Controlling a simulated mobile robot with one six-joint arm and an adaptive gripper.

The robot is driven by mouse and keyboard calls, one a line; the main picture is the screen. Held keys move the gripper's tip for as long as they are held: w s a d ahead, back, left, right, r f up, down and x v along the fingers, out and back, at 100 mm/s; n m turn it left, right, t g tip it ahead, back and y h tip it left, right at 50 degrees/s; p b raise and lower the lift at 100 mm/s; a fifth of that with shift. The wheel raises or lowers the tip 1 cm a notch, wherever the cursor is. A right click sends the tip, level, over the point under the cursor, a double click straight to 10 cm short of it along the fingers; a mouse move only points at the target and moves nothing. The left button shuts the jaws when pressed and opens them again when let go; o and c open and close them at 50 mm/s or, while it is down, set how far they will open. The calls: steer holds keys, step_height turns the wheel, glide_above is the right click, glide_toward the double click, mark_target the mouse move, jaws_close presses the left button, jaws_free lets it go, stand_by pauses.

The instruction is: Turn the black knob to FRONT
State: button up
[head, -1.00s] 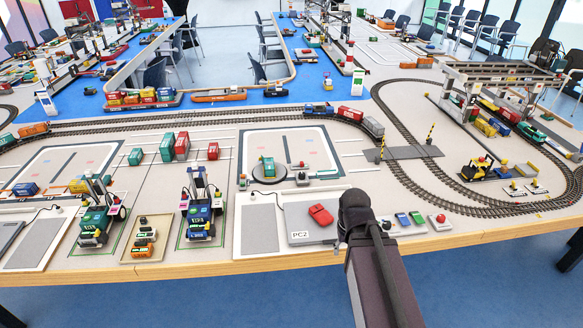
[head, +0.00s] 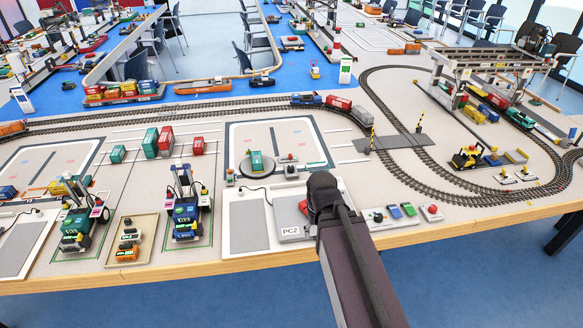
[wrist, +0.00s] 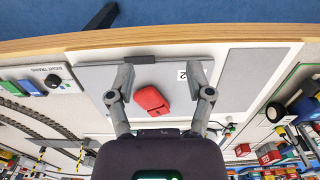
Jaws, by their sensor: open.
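A black knob (wrist: 53,82) sits on the light control panel at the left of the wrist view, beside a green and a blue button and lettering I read as "RIGHT TRAINS". The panel (head: 391,222) is right of my arm in the head view, with the dark knob (head: 378,217) small at its left end; its setting is unreadable. My gripper (wrist: 160,75) is open and empty above the grey PC2 board, its fingers on either side of a red object (wrist: 151,100) lying below. The knob is apart from my gripper, to its left in the wrist view. The head view hides my fingers behind my arm.
A red push button (head: 432,210) stands right of the panel. Rails and a level crossing (head: 392,142) lie behind it. A turntable with a green container (head: 256,162) is behind the PC2 board (head: 289,233). The wooden table edge (head: 470,222) runs along the front.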

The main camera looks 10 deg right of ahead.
steer(key=w+n, duration=0.9)
steer(key=w, duration=1.5)
steer(key=r+n+p, duration=0.1)
steer(key=n, duration=0.8)
glide_above(291, 167)
steer(key=shift+w, duration=0.1)
steer(key=shift+f, duration=0.2)
step_height(291, 167, down, 13)
steer(key=b, duration=1.3)
steer(key=shift+f+b, duration=0.2)
steer(key=shift+b, duration=0.2)
jaws_close()
